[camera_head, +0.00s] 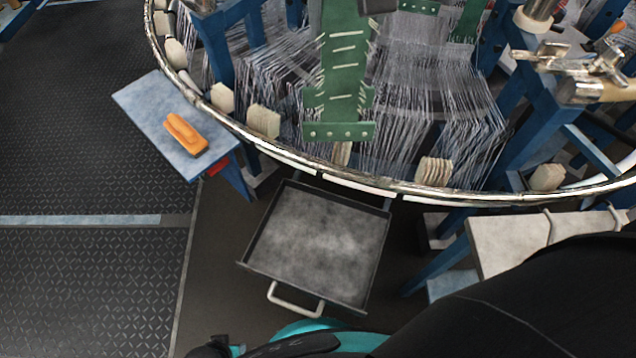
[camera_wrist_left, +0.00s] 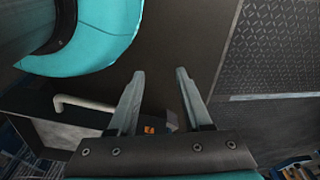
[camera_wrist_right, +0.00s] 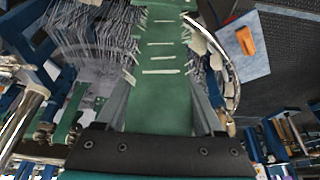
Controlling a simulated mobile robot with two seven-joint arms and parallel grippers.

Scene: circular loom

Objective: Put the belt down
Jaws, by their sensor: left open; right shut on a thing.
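The belt (camera_head: 338,75) is a green strap with white stitches and a wider, riveted lower end. In the head view it hangs in front of the loom's threads, its lower end just above the ring's near rim. My right gripper (camera_head: 378,5) shows only as a dark piece at the top edge, by the belt's upper part. In the right wrist view the belt (camera_wrist_right: 163,60) runs away between the fingers of my right gripper (camera_wrist_right: 163,95), which is shut on it. My left gripper (camera_wrist_left: 158,75) is open and empty, above the dark floor.
The loom's metal ring (camera_head: 365,182) curves across the head view, with several pale blocks along it. A grey tray (camera_head: 315,245) with a handle is below it. An orange brush (camera_head: 185,134) lies on a pale blue shelf (camera_head: 145,97). Patterned floor (camera_head: 90,290) at left is clear.

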